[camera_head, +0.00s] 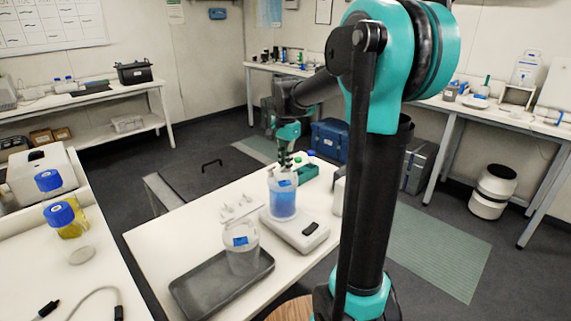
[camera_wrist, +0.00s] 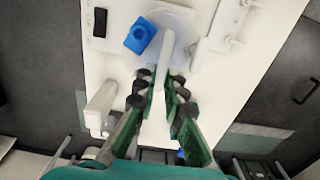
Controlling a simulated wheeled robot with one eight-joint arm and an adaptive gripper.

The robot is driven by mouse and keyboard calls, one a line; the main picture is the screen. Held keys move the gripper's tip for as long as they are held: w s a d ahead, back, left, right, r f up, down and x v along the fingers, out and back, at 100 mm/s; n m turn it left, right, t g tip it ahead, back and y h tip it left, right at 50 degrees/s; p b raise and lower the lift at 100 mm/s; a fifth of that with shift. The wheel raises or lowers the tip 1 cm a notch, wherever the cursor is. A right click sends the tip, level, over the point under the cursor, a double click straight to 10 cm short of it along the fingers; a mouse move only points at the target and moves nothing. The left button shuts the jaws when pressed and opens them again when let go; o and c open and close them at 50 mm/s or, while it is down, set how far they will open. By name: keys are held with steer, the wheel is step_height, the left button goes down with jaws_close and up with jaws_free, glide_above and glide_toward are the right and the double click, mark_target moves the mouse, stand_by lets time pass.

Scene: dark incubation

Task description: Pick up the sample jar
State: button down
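A clear jar with blue contents (camera_head: 283,202) stands upright on a white scale (camera_head: 302,236). A second clear jar with a blue label (camera_head: 243,262) stands on a dark tray (camera_head: 205,297). The frames do not settle which is the sample jar. My gripper (camera_head: 285,166) points down just above the jar on the scale. In the wrist view my gripper (camera_wrist: 162,82) has its fingers apart, with a pale upright piece between the tips. A translucent round shape (camera_wrist: 178,22) and a blue patch (camera_wrist: 140,36) lie just beyond the tips. Contact cannot be told.
A small white rack (camera_head: 240,208) lies left of the scale. Blue-capped bottles (camera_head: 66,220) stand on the left bench. My arm hides part of the table's right side. The table's left part is clear.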

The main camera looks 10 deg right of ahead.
steer(key=shift+r, duration=0.1)
stand_by(0.4)
steer(key=shift+r, duration=2.9)
